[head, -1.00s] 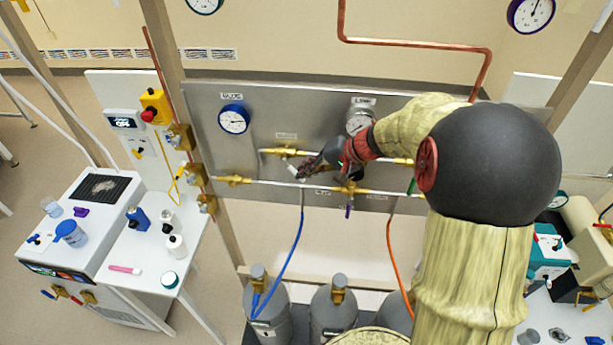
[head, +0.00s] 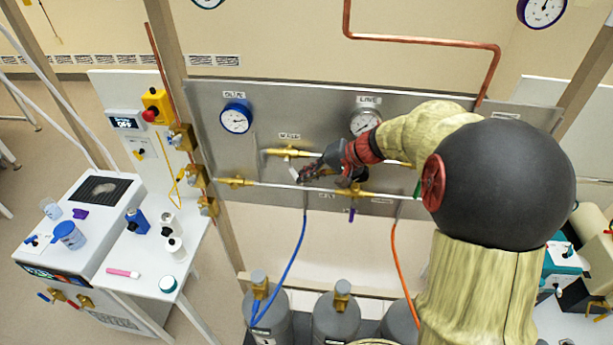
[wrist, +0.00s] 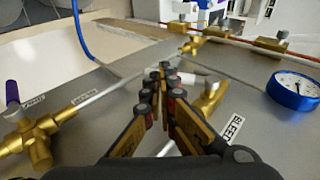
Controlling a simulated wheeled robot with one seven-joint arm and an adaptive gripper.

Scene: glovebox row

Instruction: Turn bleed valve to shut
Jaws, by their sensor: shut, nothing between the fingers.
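The bleed valve (head: 289,153) is a brass fitting on a thin pipe on the grey panel, under a small label. Its brass body also shows in the wrist view (wrist: 208,103), beside the BLEED label (wrist: 232,128). Its pale lever (wrist: 192,79) points toward my fingertips; its exact angle is hard to read. My gripper (wrist: 163,72) is shut and empty, with its tips close beside the lever; I cannot tell whether they touch. In the head view, my gripper (head: 304,177) is just below the valve, and my arm hides part of the panel to the right.
A brass valve with a purple handle (wrist: 12,92) is on the left in the wrist view. A blue-rimmed gauge (head: 236,117) and a LINE gauge (head: 364,122) are on the panel. A lower pipe (head: 270,185) crosses near my gripper. A blue hose (head: 292,255) hangs below.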

